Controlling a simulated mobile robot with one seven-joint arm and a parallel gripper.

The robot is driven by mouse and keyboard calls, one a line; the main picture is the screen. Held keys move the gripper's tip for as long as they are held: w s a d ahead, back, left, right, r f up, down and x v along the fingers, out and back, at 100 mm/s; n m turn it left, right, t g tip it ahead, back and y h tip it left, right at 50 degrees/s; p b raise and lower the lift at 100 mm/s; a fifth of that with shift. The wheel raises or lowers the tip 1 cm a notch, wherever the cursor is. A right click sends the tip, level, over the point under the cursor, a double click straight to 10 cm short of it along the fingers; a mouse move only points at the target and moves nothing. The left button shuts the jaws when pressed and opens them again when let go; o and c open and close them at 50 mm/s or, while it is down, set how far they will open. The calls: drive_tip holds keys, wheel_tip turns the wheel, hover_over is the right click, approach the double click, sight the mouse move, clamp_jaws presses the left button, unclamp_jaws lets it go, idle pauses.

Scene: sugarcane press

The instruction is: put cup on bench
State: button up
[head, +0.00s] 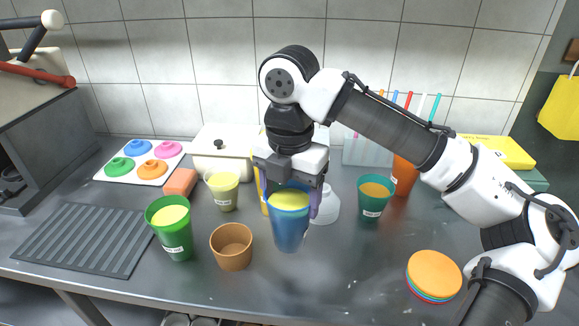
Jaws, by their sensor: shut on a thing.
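My gripper (290,200) is in the middle of the head view, pointing down. It is shut on a blue cup (291,230), which is upright with a yellow fill showing near its rim. The cup is over the grey bench (330,285); I cannot tell whether its base touches the surface. An empty brown cup (232,258) stands just left of it. A green cup with yellow fill (174,240) stands further left. A pale yellow cup (223,197) stands behind the brown one, and a teal cup (372,205) stands to the right.
A black ribbed mat (85,238) lies at the left beside the press (30,130). A tray of coloured lids (143,162), an orange sponge (180,183) and a white pot (225,148) are behind. Stacked discs (434,272) lie front right. The front middle is clear.

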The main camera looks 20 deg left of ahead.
drive_tip(key=shift+f, duration=3.5)
drive_tip(key=o, duration=1.7)
drive_tip(key=shift+c, duration=0.2)
wheel_tip(320, 180, up, 12)
